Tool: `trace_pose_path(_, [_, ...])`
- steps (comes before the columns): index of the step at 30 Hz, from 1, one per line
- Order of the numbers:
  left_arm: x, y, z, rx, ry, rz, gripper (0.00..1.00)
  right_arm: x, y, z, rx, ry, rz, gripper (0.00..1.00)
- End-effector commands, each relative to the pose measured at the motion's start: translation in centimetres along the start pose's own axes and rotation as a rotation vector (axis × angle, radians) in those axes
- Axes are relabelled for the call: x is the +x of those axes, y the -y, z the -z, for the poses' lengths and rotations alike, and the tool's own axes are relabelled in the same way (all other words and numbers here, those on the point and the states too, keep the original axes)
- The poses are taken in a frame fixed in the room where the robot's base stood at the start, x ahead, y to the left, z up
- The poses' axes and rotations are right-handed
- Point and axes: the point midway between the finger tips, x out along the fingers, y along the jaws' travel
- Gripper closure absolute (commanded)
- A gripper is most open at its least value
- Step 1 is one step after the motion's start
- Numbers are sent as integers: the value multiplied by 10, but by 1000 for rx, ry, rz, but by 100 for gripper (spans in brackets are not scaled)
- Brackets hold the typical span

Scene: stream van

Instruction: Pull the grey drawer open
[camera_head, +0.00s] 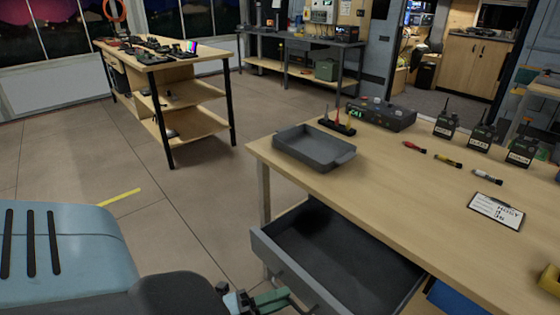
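The grey drawer (272,256) is under the near wooden table and stands well open, its dark inside showing and looking empty. Its front panel faces lower left, and a dark bar handle (300,286) shows along it. My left gripper (274,299) is at the bottom edge of the head view, close in front of the drawer front by the handle. Its greenish fingers are partly cut off by the frame, so I cannot tell whether they hold the handle. My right gripper is not in view.
The table (400,190) above the drawer carries a grey tray (312,148), a control box (381,114), several radios, markers and a clipboard (497,211). A second workbench (170,62) stands at the back left. The floor (200,200) between is clear.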

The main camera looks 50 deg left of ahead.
Motion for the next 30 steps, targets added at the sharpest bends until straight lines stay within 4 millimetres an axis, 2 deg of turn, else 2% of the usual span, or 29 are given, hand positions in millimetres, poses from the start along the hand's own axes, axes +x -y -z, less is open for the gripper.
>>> trace_pose_path(9, [-48,-1,0,-1,1,-4,69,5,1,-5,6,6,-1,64])
trace_pose_path(15, [-69,-1,0,-2,1,-2,69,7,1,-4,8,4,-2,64])
trace_pose_path(30, [-74,0,0,-1,0,0,69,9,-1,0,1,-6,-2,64])
